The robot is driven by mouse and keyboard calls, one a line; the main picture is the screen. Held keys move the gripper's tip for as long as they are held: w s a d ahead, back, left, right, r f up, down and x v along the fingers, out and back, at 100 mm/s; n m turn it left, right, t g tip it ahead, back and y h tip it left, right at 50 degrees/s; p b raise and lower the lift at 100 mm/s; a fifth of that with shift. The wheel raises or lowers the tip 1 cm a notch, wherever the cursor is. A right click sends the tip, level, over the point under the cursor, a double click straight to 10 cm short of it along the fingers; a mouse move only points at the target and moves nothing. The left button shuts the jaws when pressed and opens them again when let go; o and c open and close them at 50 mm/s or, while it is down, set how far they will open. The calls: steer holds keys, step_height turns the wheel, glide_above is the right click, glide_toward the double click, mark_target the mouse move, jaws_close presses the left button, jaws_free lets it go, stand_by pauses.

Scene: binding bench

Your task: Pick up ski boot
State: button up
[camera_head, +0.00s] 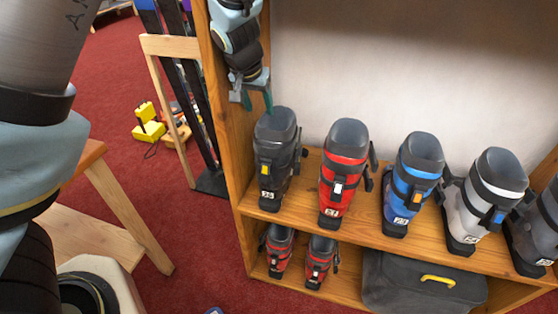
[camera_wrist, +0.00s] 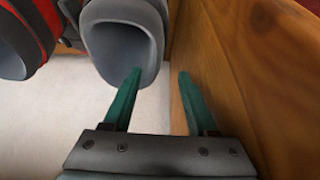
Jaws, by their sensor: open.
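Several ski boots stand in a row on the upper shelf in the head view: a black boot (camera_head: 276,160) at the left end, then a red boot (camera_head: 343,175), a blue boot (camera_head: 412,185), a white boot (camera_head: 483,200) and a dark boot (camera_head: 535,230) cut off at the right. My gripper (camera_head: 257,104) is open over the black boot's top. In the wrist view my gripper (camera_wrist: 158,77) has one green finger over the opening of the black boot (camera_wrist: 122,42) and the other beside it, near the wooden side panel. Contact cannot be told. The red boot (camera_wrist: 25,38) shows at the left.
The wooden side panel (camera_head: 226,125) is close to my gripper; it also fills the right of the wrist view (camera_wrist: 235,70). A smaller red-and-black pair (camera_head: 297,256) and a dark case (camera_head: 420,285) sit on the lower shelf. Skis (camera_head: 185,80) stand in a wooden rack on the left.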

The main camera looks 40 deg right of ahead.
mark_target(262, 113)
steer(key=shift+s+p+x, duration=0.15)
steer(key=shift+p+x, duration=0.1)
steer(key=shift+x, duration=1.1)
steer(key=shift+s+p+x, duration=0.1)
steer(key=shift+p+x, duration=0.15)
steer(key=shift+x, duration=1.15)
jaws_close()
steer(key=shift+w+r, duration=0.1)
